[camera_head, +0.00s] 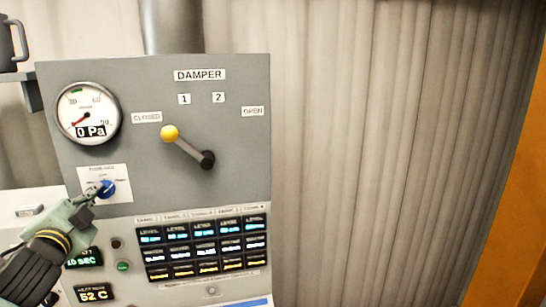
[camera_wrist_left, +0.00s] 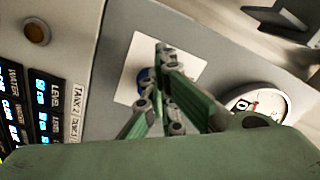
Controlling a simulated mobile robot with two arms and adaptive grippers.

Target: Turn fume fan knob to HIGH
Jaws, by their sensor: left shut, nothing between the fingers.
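The blue fume fan knob (camera_head: 107,189) sits on a white label plate (camera_head: 118,172) on the grey panel, below the round gauge. The plate's small setting words and the knob's pointer direction are too small to read. My left gripper (camera_head: 92,193) comes from the lower left, its shut fingertips close to the knob's left side; I cannot tell if they touch it. In the left wrist view the shut, empty fingers (camera_wrist_left: 163,52) lie across the plate (camera_wrist_left: 190,62) and hide most of the knob (camera_wrist_left: 142,76). My right gripper is not in view.
The gauge (camera_head: 88,113) reads 0 Pa. A damper lever (camera_head: 187,146) with a yellow ball end sticks out right of the gauge, its ball toward CLOSED. Lit buttons (camera_head: 205,245) and displays (camera_head: 93,293) lie below. A ribbed curtain-like wall (camera_head: 370,150) stands to the right.

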